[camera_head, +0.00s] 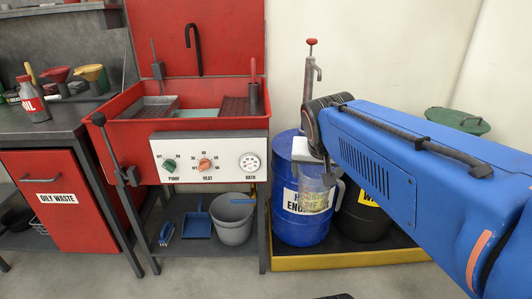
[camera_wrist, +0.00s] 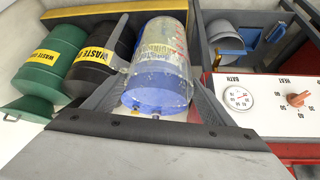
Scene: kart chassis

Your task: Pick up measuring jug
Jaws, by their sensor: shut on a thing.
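The measuring jug (camera_wrist: 158,62) is clear, with a handle and red scale marks, and fills the middle of the wrist view. My gripper (camera_wrist: 155,85) has one finger on each side of the jug and is shut on it. In the head view the jug (camera_head: 316,192) hangs below my gripper (camera_head: 318,158), in front of the blue drum. The blue drum shows through its clear wall. Much of my gripper is hidden behind my blue arm in the head view.
A blue drum (camera_head: 300,225) and a dark drum (camera_head: 366,222) stand in a yellow-edged tray (camera_head: 340,261). The red parts washer (camera_head: 190,128) is at left, with a grey bucket (camera_head: 232,222) on its lower shelf. A workbench (camera_head: 60,125) stands further left. Floor in front is clear.

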